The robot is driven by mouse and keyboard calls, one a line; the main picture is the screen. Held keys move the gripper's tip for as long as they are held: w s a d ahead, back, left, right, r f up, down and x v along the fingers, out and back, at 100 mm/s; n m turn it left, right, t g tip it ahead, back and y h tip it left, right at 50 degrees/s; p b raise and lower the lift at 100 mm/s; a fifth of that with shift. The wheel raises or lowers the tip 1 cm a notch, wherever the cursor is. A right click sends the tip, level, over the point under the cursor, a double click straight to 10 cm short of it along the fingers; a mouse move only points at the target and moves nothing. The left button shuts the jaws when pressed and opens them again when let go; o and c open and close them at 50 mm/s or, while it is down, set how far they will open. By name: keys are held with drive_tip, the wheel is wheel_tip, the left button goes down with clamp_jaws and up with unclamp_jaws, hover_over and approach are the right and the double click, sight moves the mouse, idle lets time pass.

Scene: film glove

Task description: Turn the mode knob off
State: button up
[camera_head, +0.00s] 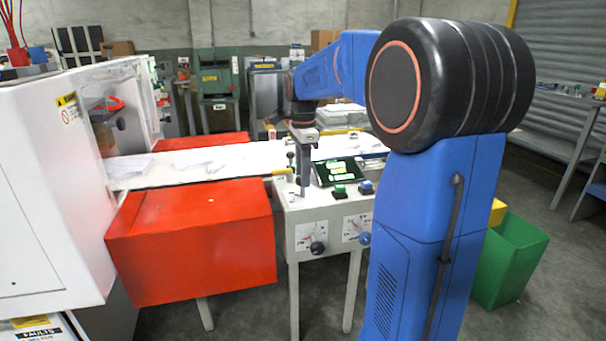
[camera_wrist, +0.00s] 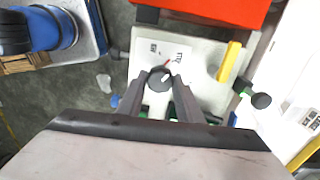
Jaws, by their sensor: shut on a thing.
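The mode knob (camera_wrist: 159,79) is dark and round, on a white label plate (camera_wrist: 150,50) with a red mark, on top of the pale control box. My gripper (camera_wrist: 158,84) has its two fingers on either side of the knob and is shut on it. In the head view, my gripper (camera_head: 304,188) points straight down onto the top of the control box (camera_head: 282,215). There, the fingers hide the knob. The knob's exact pointer setting is too small to read.
A yellow handle (camera_wrist: 230,62) and a black ball-ended lever (camera_wrist: 260,100) stand close by. A green button (camera_head: 339,191), a blue button (camera_head: 366,187) and a dark screen (camera_head: 336,171) are to the right. A red box (camera_head: 190,240) is at the left.

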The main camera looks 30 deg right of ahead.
drive_tip(key=n, duration=0.4)
drive_tip(key=shift+n, duration=2.3)
drive_tip(key=o, duration=1)
drive_tip(key=shift+o, duration=0.2)
wheel_tip(320, 180, up, 17)
drive_tip(key=shift+r, duration=0.2)
